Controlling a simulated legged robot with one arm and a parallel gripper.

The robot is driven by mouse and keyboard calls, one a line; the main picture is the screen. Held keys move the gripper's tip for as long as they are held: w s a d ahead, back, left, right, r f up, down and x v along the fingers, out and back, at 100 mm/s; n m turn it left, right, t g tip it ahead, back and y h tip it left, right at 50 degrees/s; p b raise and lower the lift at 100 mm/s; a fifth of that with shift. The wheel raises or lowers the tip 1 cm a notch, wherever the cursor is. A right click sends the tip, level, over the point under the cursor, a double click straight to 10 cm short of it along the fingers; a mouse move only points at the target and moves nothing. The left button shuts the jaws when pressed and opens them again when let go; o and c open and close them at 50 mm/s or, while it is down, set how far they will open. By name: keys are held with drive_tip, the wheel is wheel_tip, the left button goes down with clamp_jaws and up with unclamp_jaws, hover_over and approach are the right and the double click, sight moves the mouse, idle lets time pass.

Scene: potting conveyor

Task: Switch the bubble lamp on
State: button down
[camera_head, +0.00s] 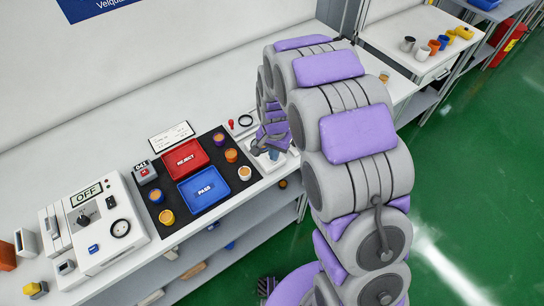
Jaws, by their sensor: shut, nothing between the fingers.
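My gripper (257,150) is at the end of my grey and purple arm, low over the right part of the white bench. It looks small and is partly hidden by my own arm; its fingers are shut and empty. Just under it is a white device with a light blue area (270,156), mostly covered; I cannot tell whether the gripper touches it. No label marks a bubble lamp, so I cannot tell which thing it is. At the left of the bench, a white box (120,245) has a sign reading OFF (87,194) and a dark knob (83,219).
A black mat (172,226) holds a red REJECT tray (185,160), a blue PASS tray (204,190) and several small cups. A grey 041 box (145,172) stands by its left edge. A white card (171,136) lies behind. Open green floor (480,180) is at right.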

drive_tip(key=shift+f, duration=0.55)
idle(0.4)
drive_tip(key=shift+r+p, duration=1.5)
drive_tip(key=shift+r, duration=2)
drive_tip(key=s+d+r+n, duration=0.1)
drive_tip(key=s+d+r, duration=0.3)
drive_tip(key=s+r, duration=0.25)
drive_tip(key=s+d+r+n, duration=0.1)
drive_tip(key=s+d+r, duration=0.3)
drive_tip(key=s+r, duration=0.3)
drive_tip(key=s+d+r+n+g, duration=0.1)
drive_tip(key=s+d, duration=0.1)
drive_tip(key=s, duration=0.7)
drive_tip(key=s+d+r+n, duration=0.1)
drive_tip(key=s+r+n, duration=0.1)
drive_tip(key=s, duration=0.8)
drive_tip(key=shift+s+d+g, duration=0.25)
drive_tip(key=shift+d+g, duration=0.15)
